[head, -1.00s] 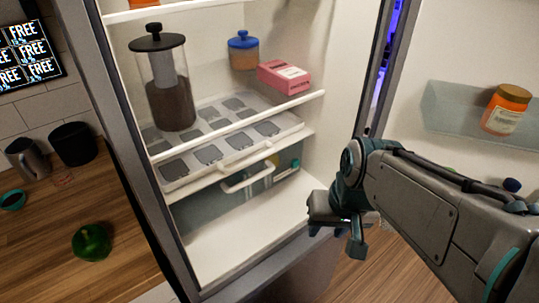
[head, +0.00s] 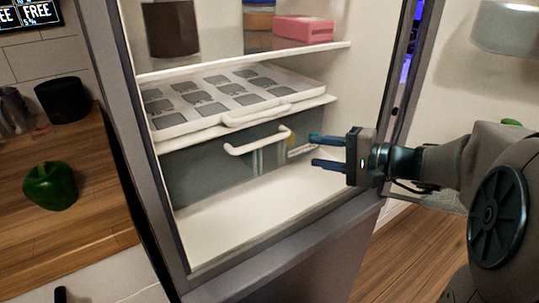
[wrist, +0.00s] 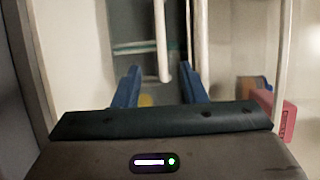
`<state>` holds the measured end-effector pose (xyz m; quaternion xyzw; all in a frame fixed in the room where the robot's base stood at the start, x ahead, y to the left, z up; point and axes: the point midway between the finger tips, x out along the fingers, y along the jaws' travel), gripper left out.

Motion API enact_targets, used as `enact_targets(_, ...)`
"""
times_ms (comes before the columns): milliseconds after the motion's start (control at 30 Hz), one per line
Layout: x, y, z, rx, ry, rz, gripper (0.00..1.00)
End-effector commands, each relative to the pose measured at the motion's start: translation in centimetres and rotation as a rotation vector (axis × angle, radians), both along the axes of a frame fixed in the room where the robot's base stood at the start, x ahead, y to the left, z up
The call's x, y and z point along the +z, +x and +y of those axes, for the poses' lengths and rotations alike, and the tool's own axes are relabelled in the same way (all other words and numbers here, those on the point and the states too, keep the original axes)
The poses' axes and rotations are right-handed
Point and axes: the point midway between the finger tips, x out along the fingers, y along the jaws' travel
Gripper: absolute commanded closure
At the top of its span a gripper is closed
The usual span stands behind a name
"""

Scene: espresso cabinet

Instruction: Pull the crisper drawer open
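The crisper drawer (head: 205,172) is a grey, see-through bin low in the fridge, under the tray shelf. It looks shut. Its white bar handle (head: 258,142) sticks out from the front. My gripper (head: 313,151) is open and empty, to the right of the handle, with its blue fingers pointing left into the fridge. In the head view a gap shows between fingertips and handle. In the wrist view a white bar, apparently the drawer handle (wrist: 161,40), lines up between the open fingers (wrist: 160,75). Contact is not visible.
Above the drawer, a tray (head: 225,95) with dark squares has its own white handle (head: 257,116). A pink box (head: 303,29) stands on the shelf above. The fridge door is open at right. The fridge floor (head: 255,208) before the drawer is clear.

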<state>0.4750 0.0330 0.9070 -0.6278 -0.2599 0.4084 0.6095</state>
Motion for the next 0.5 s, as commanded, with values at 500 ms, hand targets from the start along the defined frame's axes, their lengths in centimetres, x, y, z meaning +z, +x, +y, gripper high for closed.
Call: enact_targets(500,-1.8,4.8,7.3,0.0,0.006,-0.004,0.62)
